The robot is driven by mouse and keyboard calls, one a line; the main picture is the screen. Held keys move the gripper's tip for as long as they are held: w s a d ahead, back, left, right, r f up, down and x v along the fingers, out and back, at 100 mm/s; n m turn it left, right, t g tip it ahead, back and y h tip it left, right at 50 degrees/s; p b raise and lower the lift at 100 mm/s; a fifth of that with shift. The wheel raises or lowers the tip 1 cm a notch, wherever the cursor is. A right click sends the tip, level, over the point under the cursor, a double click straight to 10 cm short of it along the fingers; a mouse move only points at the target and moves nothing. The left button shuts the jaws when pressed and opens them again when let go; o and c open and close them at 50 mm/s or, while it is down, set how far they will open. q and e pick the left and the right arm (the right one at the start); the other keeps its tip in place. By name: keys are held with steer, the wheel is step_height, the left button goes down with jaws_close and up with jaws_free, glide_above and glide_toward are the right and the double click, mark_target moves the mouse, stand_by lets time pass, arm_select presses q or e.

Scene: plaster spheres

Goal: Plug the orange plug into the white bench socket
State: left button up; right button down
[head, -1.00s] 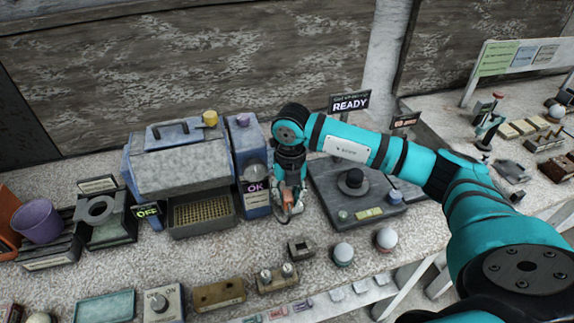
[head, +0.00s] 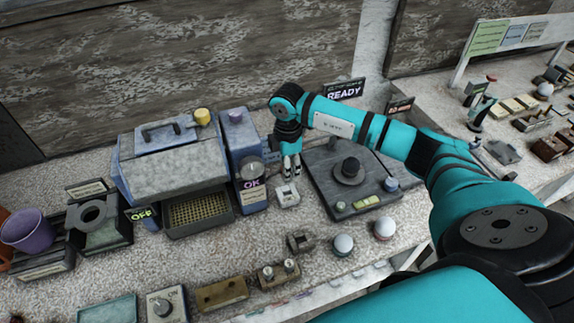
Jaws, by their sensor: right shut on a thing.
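My right gripper (head: 291,173) reaches down from the teal arm, beside the blue block with the OK sign. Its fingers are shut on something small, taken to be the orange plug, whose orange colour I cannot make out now. The white bench socket (head: 288,197) sits on the bench directly below the fingertips. From this angle I cannot tell whether the plug touches or enters it. My left gripper is not in view.
A dark plate with a round knob (head: 348,172) lies right of the gripper. The blue machine (head: 172,160) with a yellow-mesh tray (head: 197,210) stands left. Pale spheres (head: 343,243) sit near the front edge.

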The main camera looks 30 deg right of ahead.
steer(key=shift+f, duration=0.1)
steer(key=shift+w+f+b, duration=0.1)
steer(key=shift+f+b, duration=1.5)
steer(key=shift+f, duration=0.7)
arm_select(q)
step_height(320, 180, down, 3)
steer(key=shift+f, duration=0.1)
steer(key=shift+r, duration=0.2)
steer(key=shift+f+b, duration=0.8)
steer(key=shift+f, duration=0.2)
arm_select(e)
steer(key=shift+f, duration=1.55)
steer(key=c, duration=1)
jaws_free()
